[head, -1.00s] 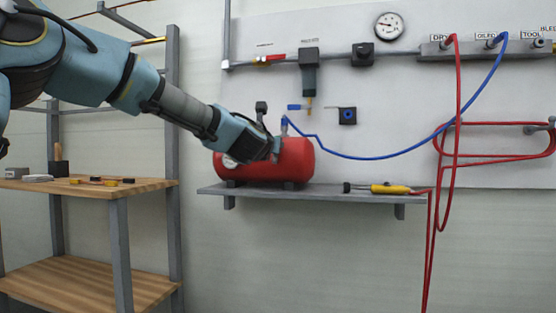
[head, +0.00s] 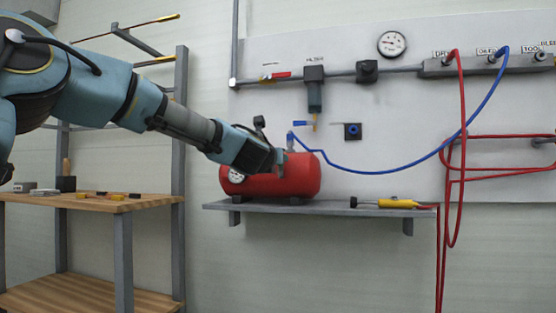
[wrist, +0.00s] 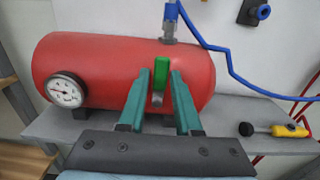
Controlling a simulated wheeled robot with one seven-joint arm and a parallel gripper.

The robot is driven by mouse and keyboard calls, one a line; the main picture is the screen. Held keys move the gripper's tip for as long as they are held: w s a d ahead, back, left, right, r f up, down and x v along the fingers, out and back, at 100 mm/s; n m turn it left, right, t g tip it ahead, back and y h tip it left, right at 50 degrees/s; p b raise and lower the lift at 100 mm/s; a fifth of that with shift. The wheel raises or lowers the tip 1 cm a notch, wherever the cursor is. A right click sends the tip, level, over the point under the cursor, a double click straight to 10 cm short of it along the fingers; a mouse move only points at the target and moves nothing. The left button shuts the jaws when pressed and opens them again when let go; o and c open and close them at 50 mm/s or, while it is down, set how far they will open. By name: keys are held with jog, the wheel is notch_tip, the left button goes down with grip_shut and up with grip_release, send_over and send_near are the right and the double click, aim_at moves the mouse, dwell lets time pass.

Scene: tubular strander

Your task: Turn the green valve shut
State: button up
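The green valve (wrist: 161,76) is a small upright green handle on the front of the red air tank (wrist: 95,62), below the blue hose's fitting. In the wrist view its handle stands between the two teal fingers of my gripper (wrist: 161,82). The fingers are apart, with small gaps seen on both sides of the handle. In the head view my gripper (head: 280,163) is in front of the red tank (head: 300,176), and the valve is hidden there.
The tank stands on a grey wall shelf (head: 330,208). A yellow-handled tool (head: 395,203) lies to its right, and a blue hose (head: 370,171) rises from the tank. A dial gauge (wrist: 66,91) is on the tank's left. A wooden workbench (head: 100,202) stands at left.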

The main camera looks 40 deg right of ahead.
jog(key=shift+o, duration=1.4)
jog(key=b+v, duration=0.1)
jog(key=v, duration=1)
jog(key=shift+w+f, duration=0.1)
